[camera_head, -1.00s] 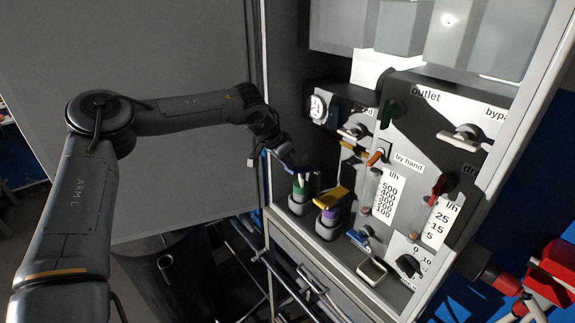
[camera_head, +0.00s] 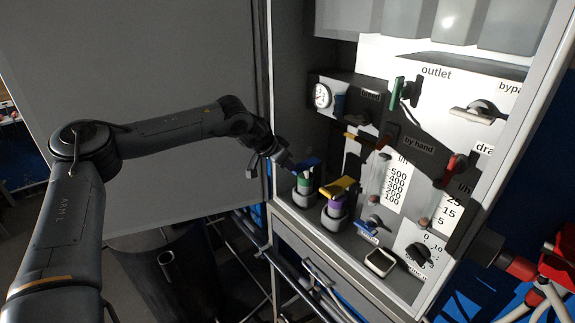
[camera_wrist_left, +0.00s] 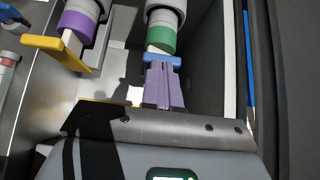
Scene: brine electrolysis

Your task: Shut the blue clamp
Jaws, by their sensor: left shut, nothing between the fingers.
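The blue clamp (camera_head: 308,163) is a blue lever on top of a fitting with a green band, low at the left of the cabinet. In the left wrist view the blue clamp (camera_wrist_left: 162,59) shows as a crosswise bar below the green band. My left gripper (camera_head: 288,166) is shut and empty, just left of the clamp. In the left wrist view the left gripper's fingers (camera_wrist_left: 163,82) are together, their tips at the blue bar. I cannot tell whether they touch it. My right gripper is not in view.
A yellow clamp (camera_head: 340,186) on a purple-banded fitting stands right of the blue one. Further right are a small blue-handled valve (camera_head: 367,230) and a white-rimmed tray (camera_head: 380,262). The cabinet's side edge (camera_head: 265,120) is close to my left wrist.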

